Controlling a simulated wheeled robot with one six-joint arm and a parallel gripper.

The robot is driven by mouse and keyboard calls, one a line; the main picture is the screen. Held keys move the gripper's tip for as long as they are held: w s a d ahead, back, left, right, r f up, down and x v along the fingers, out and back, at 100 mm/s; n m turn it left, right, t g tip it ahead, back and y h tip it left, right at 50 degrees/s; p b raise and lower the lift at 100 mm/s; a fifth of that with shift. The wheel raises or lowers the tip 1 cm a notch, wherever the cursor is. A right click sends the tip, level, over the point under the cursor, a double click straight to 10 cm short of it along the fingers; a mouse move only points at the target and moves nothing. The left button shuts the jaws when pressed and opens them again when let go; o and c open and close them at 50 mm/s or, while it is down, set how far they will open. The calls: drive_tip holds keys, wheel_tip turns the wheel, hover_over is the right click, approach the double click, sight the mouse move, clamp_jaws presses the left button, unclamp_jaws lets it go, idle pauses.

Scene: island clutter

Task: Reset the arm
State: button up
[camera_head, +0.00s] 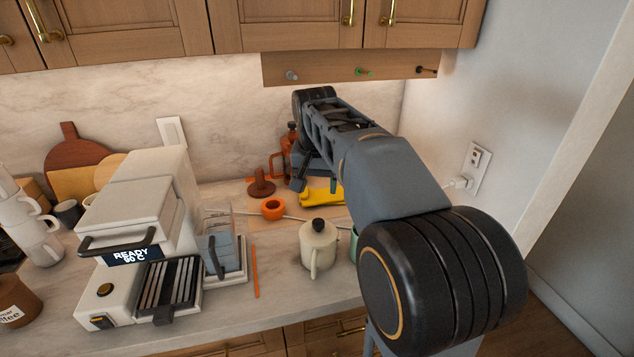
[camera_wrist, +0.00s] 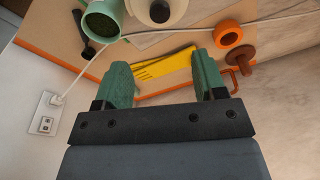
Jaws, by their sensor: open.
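My arm reaches from the lower right over the counter (camera_head: 225,315) toward the back wall in the head view. My gripper (camera_wrist: 162,78) shows in the wrist view with its two green fingers spread apart. Nothing is between the fingers. A yellow object (camera_wrist: 165,65) lies on the board beyond the fingertips. It also shows beside the gripper in the head view (camera_head: 322,196). In the head view the arm partly hides the gripper, so its fingertips are not clear.
An orange ring (camera_head: 273,209), a brown tamper-like object (camera_head: 262,186) and a cream pot (camera_head: 318,248) stand near the arm. A green cup (camera_wrist: 103,20) and white cord (camera_wrist: 70,82) are also close. A hook rail (camera_head: 340,69) hangs above.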

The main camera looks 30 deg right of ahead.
idle(0.4)
drive_tip(key=s+a+f+n+t, duration=0.1)
drive_tip(key=s+a+f+n, duration=0.2)
drive_tip(key=s+f, duration=0.3)
drive_tip(key=s+a+f+n+t+y, duration=0.1)
drive_tip(key=s+a+f+n, duration=0.2)
drive_tip(key=s+a+f, duration=0.2)
drive_tip(key=s+f, duration=0.1)
drive_tip(key=s, duration=0.2)
drive_tip(key=shift+n+t, duration=0.3)
drive_tip(key=shift+n, duration=0.1)
drive_tip(key=shift+s+a, duration=0.1)
idle(0.9)
